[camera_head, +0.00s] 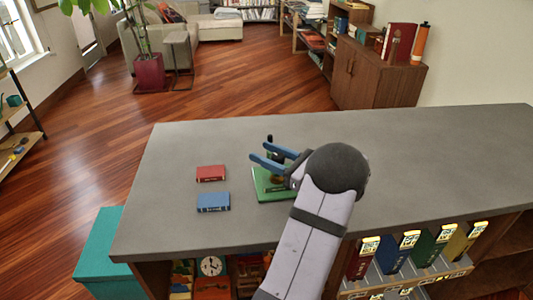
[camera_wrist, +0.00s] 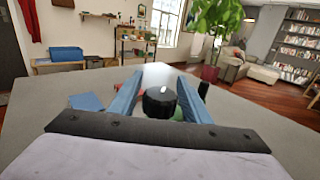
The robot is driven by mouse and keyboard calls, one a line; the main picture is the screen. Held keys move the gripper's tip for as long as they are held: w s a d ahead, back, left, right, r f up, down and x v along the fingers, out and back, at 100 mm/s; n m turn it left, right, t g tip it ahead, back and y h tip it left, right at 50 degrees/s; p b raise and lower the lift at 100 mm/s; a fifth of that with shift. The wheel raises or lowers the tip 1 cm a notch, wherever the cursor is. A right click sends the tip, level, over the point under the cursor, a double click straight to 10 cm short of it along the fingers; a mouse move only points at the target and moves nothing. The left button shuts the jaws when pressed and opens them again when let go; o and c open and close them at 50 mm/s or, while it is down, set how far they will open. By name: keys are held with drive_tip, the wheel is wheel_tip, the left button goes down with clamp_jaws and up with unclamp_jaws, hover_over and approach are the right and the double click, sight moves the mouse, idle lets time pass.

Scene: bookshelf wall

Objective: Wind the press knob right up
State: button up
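The press has a green base (camera_head: 268,185) on the grey tabletop, partly hidden by my arm. A small black piece (camera_head: 270,139) shows just beyond my fingers. My gripper (camera_head: 264,152) is over the press with its two blue fingers spread apart. In the wrist view a black round knob (camera_wrist: 159,103) with a small white mark on it is between the two blue fingers. Gaps seem to show beside it, but contact is hard to judge. The lower part of the press is mostly hidden.
A red book (camera_head: 211,173) and a blue book (camera_head: 213,202) lie left of the press on the grey tabletop (camera_head: 400,150). The tabletop to the right is clear. Several coloured binders (camera_head: 395,257) stand on a shelf below the front edge.

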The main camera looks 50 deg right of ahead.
drive_tip(key=c, duration=0.7)
drive_tip(key=shift+c, duration=0.2)
drive_tip(key=shift+f+y+b, duration=0.25)
drive_tip(key=shift+y+b, duration=0.05)
drive_tip(key=shift+b, duration=0.8)
drive_tip(key=n+y+b, duration=0.1)
drive_tip(key=b, duration=0.2)
drive_tip(key=n+y+b, duration=0.1)
drive_tip(key=b, duration=0.1)
drive_tip(key=shift+a+f+b, duration=0.3)
drive_tip(key=shift+b, duration=0.1)
drive_tip(key=n+y+b, duration=0.1)
drive_tip(key=b, duration=0.1)
drive_tip(key=g+y+b, duration=0.1)
drive_tip(key=y+b, duration=0.1)
drive_tip(key=b, duration=0.1)
drive_tip(key=shift+s+a+r+n, duration=0.2)
drive_tip(key=shift+a+n, duration=0.1)
drive_tip(key=shift+n, duration=0.1)
drive_tip(key=shift+a+r+n+g+y+b, duration=0.2)
drive_tip(key=shift+n+g+y+b, duration=0.2)
drive_tip(key=shift+y+b, duration=0.15)
drive_tip(key=shift+y, duration=0.25)
drive_tip(key=shift+r+n+y+p, duration=0.2)
drive_tip(key=shift+n+y+p, duration=0.1)
drive_tip(key=shift+p, duration=0.05)
